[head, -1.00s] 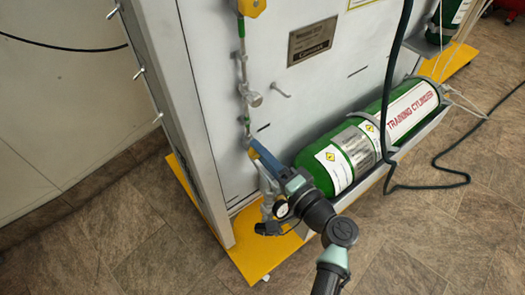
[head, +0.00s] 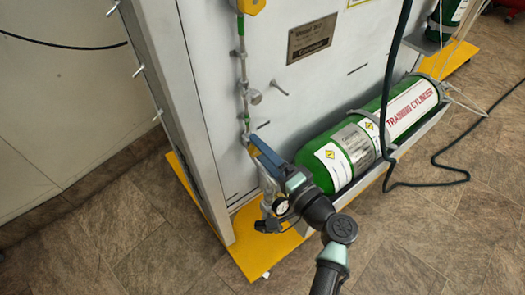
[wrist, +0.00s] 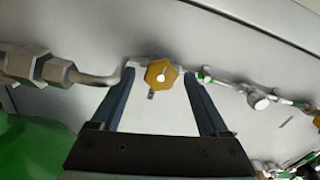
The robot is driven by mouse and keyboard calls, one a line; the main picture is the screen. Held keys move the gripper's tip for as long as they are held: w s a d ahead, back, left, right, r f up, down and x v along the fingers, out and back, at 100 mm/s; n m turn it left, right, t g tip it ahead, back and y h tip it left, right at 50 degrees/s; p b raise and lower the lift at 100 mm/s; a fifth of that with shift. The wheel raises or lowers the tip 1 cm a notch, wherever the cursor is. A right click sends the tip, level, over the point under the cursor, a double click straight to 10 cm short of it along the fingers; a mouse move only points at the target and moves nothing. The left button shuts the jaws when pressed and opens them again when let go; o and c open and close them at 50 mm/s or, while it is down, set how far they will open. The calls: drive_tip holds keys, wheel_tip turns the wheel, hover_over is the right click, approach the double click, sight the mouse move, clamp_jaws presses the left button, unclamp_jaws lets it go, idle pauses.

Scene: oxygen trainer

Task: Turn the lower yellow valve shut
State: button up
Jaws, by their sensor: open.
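The lower yellow valve (wrist: 162,74) shows in the wrist view as a yellow hexagonal knob with a pale centre, mounted on the pipe line. My gripper (wrist: 158,76) is open, with one blue finger on each side of the knob.
An upper yellow valve (head: 250,6) sits higher on the same pipe, with a gauge or fitting (head: 254,97) between. A green training cylinder (head: 365,150) lies right of my gripper. A dark hose (head: 388,120) hangs in front of it. A yellow base (head: 262,250) edges the floor.

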drive_tip(key=p+v, duration=0.1)
drive_tip(key=v, duration=1.2)
drive_tip(key=shift+p, duration=0.3)
drive_tip(key=w+a+n+b, duration=0.3)
drive_tip(key=w+a+n, duration=0.4)
drive_tip(key=n, duration=1.1)
drive_tip(key=w, duration=0.3)
drive_tip(key=shift+a+b, duration=0.4)
